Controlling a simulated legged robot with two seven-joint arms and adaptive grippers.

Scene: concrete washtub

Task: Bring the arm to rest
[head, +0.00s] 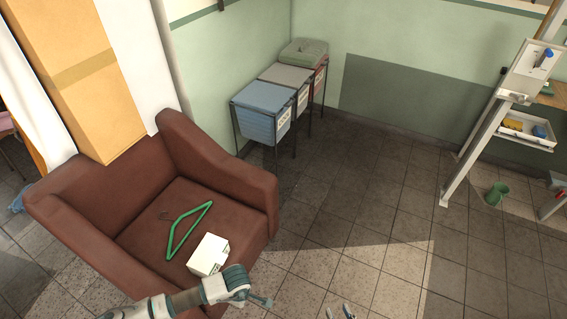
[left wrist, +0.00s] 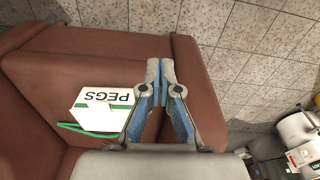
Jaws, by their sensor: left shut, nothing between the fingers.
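My left arm comes in low at the left of the head view, and its gripper (head: 262,300) is in front of the brown armchair (head: 150,215). In the left wrist view the left gripper (left wrist: 161,82) is shut with its fingertips together and nothing between them. My right gripper (head: 339,312) shows only its fingertips at the bottom edge of the head view. They are apart, with nothing visible between them. The rest of it is cut off.
A white PEGS box (head: 208,255) and a green hanger (head: 187,228) lie on the armchair seat. Lidded bins (head: 262,115) stand along the wall. A ladder-like stand (head: 485,130) with trays and a green bucket (head: 497,193) are at right. The middle floor is clear.

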